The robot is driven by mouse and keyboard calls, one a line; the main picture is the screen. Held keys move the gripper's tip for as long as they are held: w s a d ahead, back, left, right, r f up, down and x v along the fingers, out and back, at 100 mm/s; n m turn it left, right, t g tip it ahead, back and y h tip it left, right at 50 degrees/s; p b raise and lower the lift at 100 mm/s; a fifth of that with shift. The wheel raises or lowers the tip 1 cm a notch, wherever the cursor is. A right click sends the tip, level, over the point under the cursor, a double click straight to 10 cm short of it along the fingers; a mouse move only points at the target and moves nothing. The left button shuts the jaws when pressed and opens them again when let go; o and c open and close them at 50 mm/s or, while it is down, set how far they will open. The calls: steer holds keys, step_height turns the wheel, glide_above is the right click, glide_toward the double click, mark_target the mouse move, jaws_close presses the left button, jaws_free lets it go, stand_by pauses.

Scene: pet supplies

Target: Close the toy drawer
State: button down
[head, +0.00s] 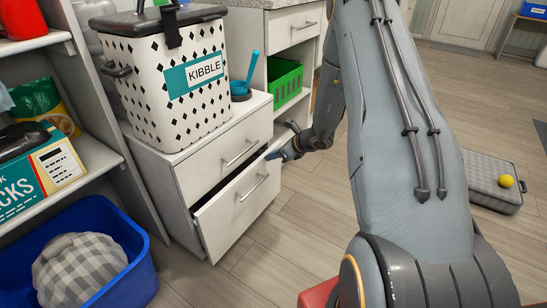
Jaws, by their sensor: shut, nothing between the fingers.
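A white two-drawer cabinet (217,140) stands left of centre in the head view. Its lower drawer (236,217) is pulled part way out, with a dark gap along its top edge and a metal bar handle across its front. Its upper drawer (222,157) is shut. I cannot see a label telling which one is the toy drawer, and the contents of the lower drawer are hidden. My gripper (275,156) is shut and empty, near the upper right corner of the lower drawer's front. I cannot tell whether it touches the drawer.
A kibble bin (180,85) and a blue scoop-like item (243,87) stand on the cabinet. A green basket (285,82) is behind it. A blue tub (130,251) with a checked cushion is at lower left. A grey mat (486,180) with a yellow ball lies right. Floor before the drawer is clear.

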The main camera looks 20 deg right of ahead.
steer(key=shift+d, duration=0.1)
steer(key=s+d+f+p+v, duration=0.1)
steer(key=f+p+v, duration=0.15)
steer(key=v, duration=1.05)
steer(key=b, duration=1.3)
glide_toward(257, 166)
steer(key=shift+g, duration=0.3)
steer(key=shift+r+x, duration=0.25)
steer(key=shift+x, duration=2.4)
steer(key=shift+w+a, duration=0.2)
